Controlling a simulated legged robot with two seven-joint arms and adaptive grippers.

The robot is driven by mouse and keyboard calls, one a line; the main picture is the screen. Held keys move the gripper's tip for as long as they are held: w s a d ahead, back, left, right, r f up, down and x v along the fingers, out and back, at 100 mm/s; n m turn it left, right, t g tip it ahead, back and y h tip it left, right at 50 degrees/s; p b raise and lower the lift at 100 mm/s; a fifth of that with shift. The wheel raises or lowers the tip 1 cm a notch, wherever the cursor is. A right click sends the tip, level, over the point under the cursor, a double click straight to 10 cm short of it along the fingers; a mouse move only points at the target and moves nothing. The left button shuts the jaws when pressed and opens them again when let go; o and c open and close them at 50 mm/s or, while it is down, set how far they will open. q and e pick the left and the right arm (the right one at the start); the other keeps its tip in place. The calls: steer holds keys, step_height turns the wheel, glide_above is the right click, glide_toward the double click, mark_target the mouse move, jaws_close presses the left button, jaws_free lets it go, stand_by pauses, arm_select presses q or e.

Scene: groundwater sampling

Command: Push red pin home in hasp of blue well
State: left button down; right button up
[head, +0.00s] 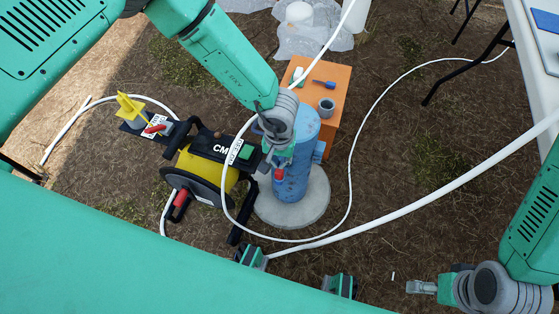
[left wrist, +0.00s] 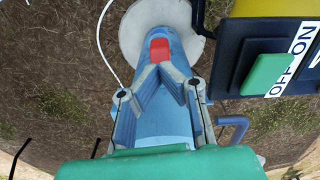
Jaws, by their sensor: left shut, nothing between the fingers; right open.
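The blue well (head: 300,160) stands upright on a round concrete pad (head: 312,207). The red pin (head: 279,174) shows as a small red block on the well's near left side, and in the left wrist view (left wrist: 160,49) it lies just beyond my fingertips. My left gripper (head: 277,158) is shut and empty, its tips close to the pin; I cannot tell whether they touch it. The left wrist view shows the fingers (left wrist: 160,73) meeting in front of the blue well. The hasp is not clear. My right gripper (head: 420,287) is open and empty at lower right, far from the well.
A yellow and black reel (head: 197,172) stands close left of the well. An orange box (head: 333,80) with small items stands behind it. White hose (head: 350,160) loops around the well and across the ground. A white table (head: 530,70) is at upper right.

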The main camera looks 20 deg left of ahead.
arm_select(q)
step_height(320, 180, up, 11)
stand_by(0.3)
steer(key=n+p, duration=0.6)
steer(key=n, duration=1.2)
glide_above(279, 171)
step_height(279, 171, down, 8)
steer(key=shift+w+r, duration=0.1)
steer(key=shift+r, duration=0.1)
steer(key=shift+f, duration=0.3)
step_height(279, 171, down, 6)
steer(key=b, duration=0.4)
steer(key=shift+r+b, duration=0.2)
steer(key=shift+b, duration=0.2)
steer(key=shift+f, duration=0.4)
steer(key=shift+r, duration=0.15)
